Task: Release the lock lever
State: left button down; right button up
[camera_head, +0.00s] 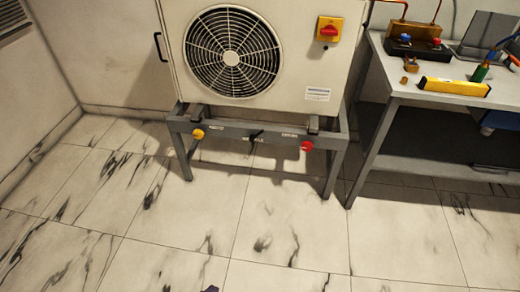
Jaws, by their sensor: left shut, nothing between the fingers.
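A small black lever (256,134) sits at the middle of the front rail of the grey stand, between a yellow knob (198,134) on the left and a red knob (307,146) on the right. Small labels beside them are too blurred to read, so I cannot confirm which is the lock lever. A small dark tip of my left gripper (211,289) shows at the bottom edge, shut and empty, well below the stand and apart from the lever. The rest of it is out of frame. My right gripper is not in view.
A large cabinet with a round fan grille (232,52) and a red-and-yellow rotary switch (329,28) rests on the stand (228,128). A workbench (388,84) with a yellow level (454,87) and tools stands at the right. The marble floor in front is clear.

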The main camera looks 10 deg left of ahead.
aim_at(252, 138)
jog(key=z, duration=0.45)
jog(key=i, duration=1.15)
